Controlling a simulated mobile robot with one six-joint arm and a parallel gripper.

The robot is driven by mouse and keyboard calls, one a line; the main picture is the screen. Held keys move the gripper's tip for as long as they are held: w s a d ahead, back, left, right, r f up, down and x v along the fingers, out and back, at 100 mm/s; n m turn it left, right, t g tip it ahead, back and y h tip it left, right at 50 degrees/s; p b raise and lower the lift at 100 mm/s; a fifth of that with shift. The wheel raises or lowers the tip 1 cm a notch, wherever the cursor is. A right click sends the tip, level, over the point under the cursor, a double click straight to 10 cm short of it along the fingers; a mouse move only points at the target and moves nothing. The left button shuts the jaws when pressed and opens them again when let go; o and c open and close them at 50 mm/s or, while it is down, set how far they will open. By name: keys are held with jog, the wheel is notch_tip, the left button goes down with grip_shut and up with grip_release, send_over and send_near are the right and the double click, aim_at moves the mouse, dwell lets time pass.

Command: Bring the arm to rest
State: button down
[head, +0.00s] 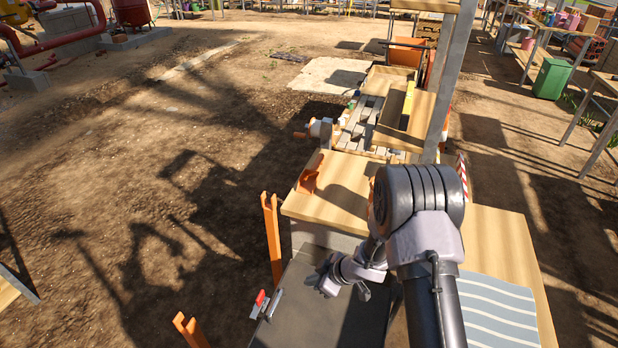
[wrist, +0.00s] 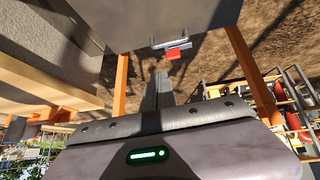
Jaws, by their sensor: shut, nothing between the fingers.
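My gripper (head: 322,284) is at the end of my folded arm, left of the thick upper links in the head view. It hangs over or beside the dark grey panel (head: 312,318) in front of the wooden worktop. In the wrist view my gripper's narrow fingers (wrist: 158,90) are together with nothing between them. A small red object (wrist: 178,54) by a metal handle (wrist: 170,42) on the grey panel's edge lies beyond the fingertips. The red object also shows in the head view (head: 260,297), left of my gripper and apart from it.
The wooden worktop (head: 340,205) holds an orange bracket (head: 308,181) and a striped grey-blue mat (head: 497,312). Orange posts (head: 271,238) stand at its left. A metal upright (head: 446,75) rises behind my arm. Open dirt ground (head: 130,150) lies to the left. A green bin (head: 552,78) stands far right.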

jog(key=d+r+m+t+h, duration=0.1)
jog(key=d+r+m+h, duration=0.15)
jog(key=d+r, duration=0.45)
jog(key=d+r+m+t+h+b, duration=0.1)
jog(key=d+r+m+t+h, duration=0.2)
jog(key=r, duration=0.8)
jog(key=d+r+m+h, duration=0.2)
jog(key=d+r+m, duration=0.2)
jog(key=r, duration=0.5)
jog(key=s+d+r+m, duration=0.2)
jog(key=s+r+m, duration=0.35)
jog(key=s, duration=0.75)
jog(key=s+a+r+m+g+y, duration=0.1)
jog(key=s+a, duration=0.2)
jog(key=s, duration=0.4)
jog(key=s+a+r+m+g+y+b, duration=0.1)
jog(key=s+a+y, duration=0.1)
jog(key=s, duration=0.5)
jog(key=shift+a+m, duration=0.4)
jog(key=shift+a, duration=0.35)
